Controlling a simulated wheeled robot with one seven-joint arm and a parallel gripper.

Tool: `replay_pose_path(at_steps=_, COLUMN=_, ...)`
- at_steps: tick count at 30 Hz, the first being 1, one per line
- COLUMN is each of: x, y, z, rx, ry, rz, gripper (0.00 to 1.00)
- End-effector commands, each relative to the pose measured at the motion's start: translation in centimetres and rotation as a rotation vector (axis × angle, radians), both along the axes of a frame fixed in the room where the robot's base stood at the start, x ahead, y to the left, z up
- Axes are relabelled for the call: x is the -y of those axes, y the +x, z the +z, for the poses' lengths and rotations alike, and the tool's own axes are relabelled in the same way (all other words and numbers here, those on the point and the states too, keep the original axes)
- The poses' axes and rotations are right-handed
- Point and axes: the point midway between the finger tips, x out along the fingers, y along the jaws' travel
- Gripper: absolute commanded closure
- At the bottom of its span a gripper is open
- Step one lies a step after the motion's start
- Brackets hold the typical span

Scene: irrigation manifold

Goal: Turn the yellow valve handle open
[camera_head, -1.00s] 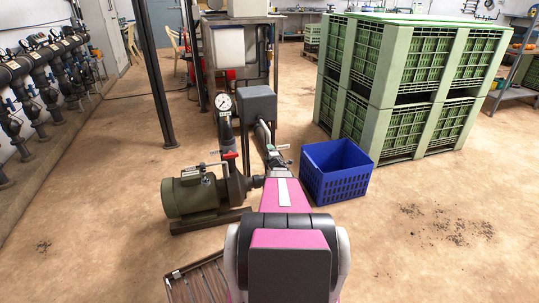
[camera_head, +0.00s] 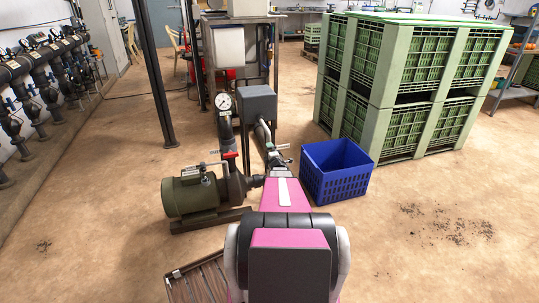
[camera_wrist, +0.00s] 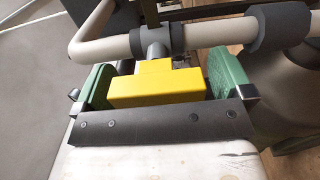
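The yellow valve handle (camera_wrist: 156,90) is a blocky bar with a stub leading up to a grey pipe fitting, seen in the middle of the wrist view. My gripper (camera_wrist: 160,84) has a green-padded finger at each end of the bar. In the head view my gripper (camera_head: 277,160) reaches forward to the pipework beside the pump. The yellow handle cannot be made out there, as my arm covers that spot.
A green pump (camera_head: 190,195) with a red lever (camera_head: 229,155) and a pressure gauge (camera_head: 223,101) stands left of my gripper. A blue crate (camera_head: 337,180) is close on the right. Stacked green bins (camera_head: 385,125) stand behind it. Pale pipes (camera_wrist: 215,33) run just beyond the handle.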

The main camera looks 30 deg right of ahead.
Motion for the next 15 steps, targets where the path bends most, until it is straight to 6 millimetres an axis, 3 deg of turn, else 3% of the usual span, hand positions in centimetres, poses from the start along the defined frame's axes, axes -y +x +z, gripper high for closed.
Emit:
replay_pose_path(at_steps=8, x=-0.1, y=-0.6, z=0.1, rx=0.001, ry=0.002, rz=0.0, gripper=0.02)
replay_pose_path(at_steps=15, x=-0.9, y=-3.7, z=0.2, rx=0.0, ry=0.002, rz=-0.001, gripper=0.02)
